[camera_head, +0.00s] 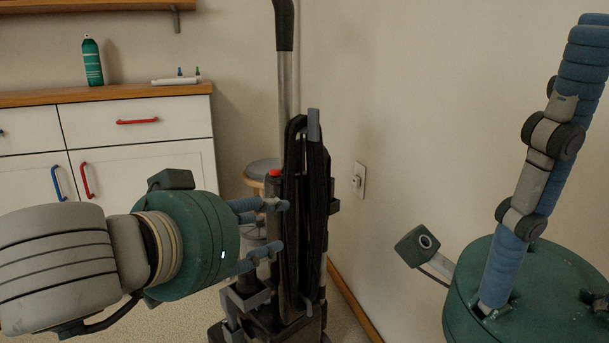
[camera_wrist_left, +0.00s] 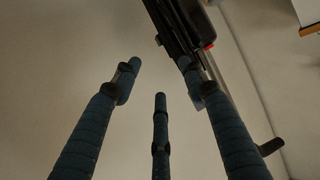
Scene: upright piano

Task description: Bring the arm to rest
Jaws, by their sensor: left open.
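My left arm comes in from the left in the head view. Its green gripper (camera_head: 277,226) has blue padded fingers that point right, spread apart with nothing between them. The fingertips are close in front of an upright black vacuum cleaner (camera_head: 316,190); I cannot tell whether they touch it. In the left wrist view, the three fingers of the left gripper (camera_wrist_left: 160,75) stand apart, and the vacuum (camera_wrist_left: 172,22) shows behind the right finger. My right gripper (camera_head: 583,45) is large and close at the right edge, its blue fingers pointing up and overlapping.
A white cabinet (camera_head: 150,150) with a wooden top stands at the back left, holding a green spray can (camera_head: 92,62) and a white tray (camera_head: 176,81). A stool (camera_head: 262,170) is behind the vacuum. The bare wall has an outlet (camera_head: 359,179). No piano shows.

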